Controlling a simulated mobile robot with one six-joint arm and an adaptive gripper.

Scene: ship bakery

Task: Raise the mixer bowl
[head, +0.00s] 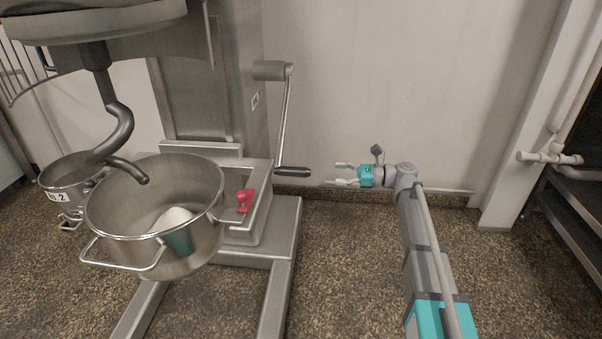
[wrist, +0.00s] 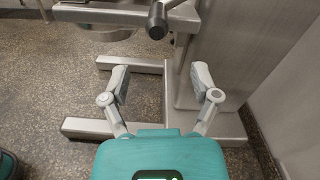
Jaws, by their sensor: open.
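The steel mixer bowl (head: 205,235) sits low under the dough hook (head: 122,125) at the left of the head view. Something whitish (head: 174,222) lies inside it. A crank lever (head: 284,120) hangs down from a hub on the mixer's side, with a dark grip (head: 293,171) at its lower end. My gripper (head: 340,173) is open and empty, a little right of the grip and at about its height. In the wrist view the grip's round end (wrist: 157,22) shows ahead, above the gap between my open fingers (wrist: 159,84).
A red clamp or knob (head: 244,200) sits on the bowl's support. The mixer's base legs (head: 278,275) spread on the floor. A second bowl (head: 68,180) marked 2 stands behind left. A white post and pipe (head: 545,157) stand at the right. Floor between is clear.

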